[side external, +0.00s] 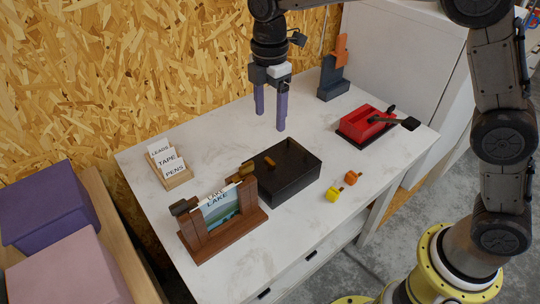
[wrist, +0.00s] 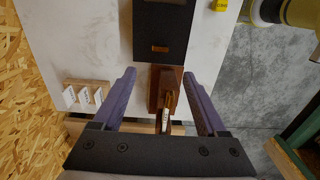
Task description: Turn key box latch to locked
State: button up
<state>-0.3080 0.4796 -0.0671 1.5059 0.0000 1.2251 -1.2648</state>
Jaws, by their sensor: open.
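The black box (side external: 283,172), which I take to be the key box, sits in the middle of the white bench. A small brown tab (side external: 269,160), apparently its latch, lies on its dark top. In the wrist view the box (wrist: 160,22) is at the top, with the tab (wrist: 160,48) near its lower edge, lying sideways in the picture. I cannot read any lock marking. My gripper (side external: 270,121) points down, open and empty, above the bench behind the box, apart from it. In the wrist view its purple fingers (wrist: 159,74) are spread wide below the box.
A wooden stand (side external: 222,232) with a lake picture is close to the box's left. A card holder (side external: 172,175) is farther left. A red device (side external: 362,124) with a black lever is right. Yellow (side external: 332,195) and orange (side external: 351,178) knobs lie in front. A dark block (side external: 333,80) stands at the back.

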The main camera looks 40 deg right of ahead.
aim_at(270, 160)
notch_tip(270, 160, down, 14)
jog(key=shift+r, duration=0.25)
jog(key=shift+c, duration=0.3)
grip_shut()
